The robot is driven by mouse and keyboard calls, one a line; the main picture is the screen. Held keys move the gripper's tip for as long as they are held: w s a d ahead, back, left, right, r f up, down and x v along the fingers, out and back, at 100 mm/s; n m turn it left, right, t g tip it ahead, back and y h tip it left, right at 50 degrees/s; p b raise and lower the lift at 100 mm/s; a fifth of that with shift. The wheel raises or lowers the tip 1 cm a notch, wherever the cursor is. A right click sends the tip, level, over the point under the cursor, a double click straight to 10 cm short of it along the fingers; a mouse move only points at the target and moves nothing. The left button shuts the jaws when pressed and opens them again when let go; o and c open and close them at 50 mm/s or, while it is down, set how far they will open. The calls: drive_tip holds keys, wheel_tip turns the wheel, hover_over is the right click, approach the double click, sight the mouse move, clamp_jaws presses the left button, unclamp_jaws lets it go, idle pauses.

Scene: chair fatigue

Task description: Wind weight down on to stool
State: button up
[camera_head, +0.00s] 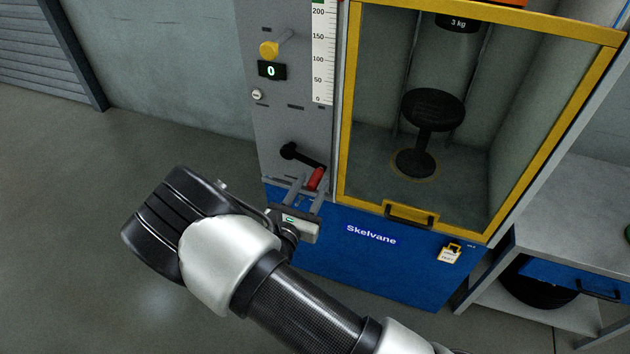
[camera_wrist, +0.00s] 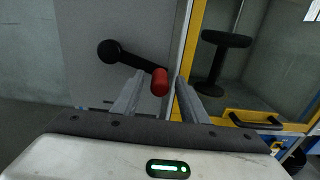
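The black crank arm (camera_head: 303,157) with its red knob (camera_head: 316,178) is on the grey panel left of the cabinet window. My gripper (camera_head: 307,186) is open at the red knob. In the wrist view, the red knob (camera_wrist: 159,82) shows between and just beyond the two spread fingertips (camera_wrist: 155,88), with gaps at both sides; the crank's black hub (camera_wrist: 109,51) is up to the left. The black stool (camera_head: 433,108) stands upright behind the window. The dark weight (camera_head: 457,25), marked "3 kg", hangs above the seat with a clear gap. Its top is partly hidden by the yellow frame.
The yellow-framed door (camera_head: 347,110) has a black handle (camera_head: 411,214) and looks shut. A grey bench (camera_head: 580,190) stands at right. Floor is clear at left.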

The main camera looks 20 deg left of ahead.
drive_tip(key=shift+w+d, duration=0.1)
drive_tip(key=shift+w, duration=1.3)
clamp_jaws()
drive_tip(key=shift+s+r, duration=0.1)
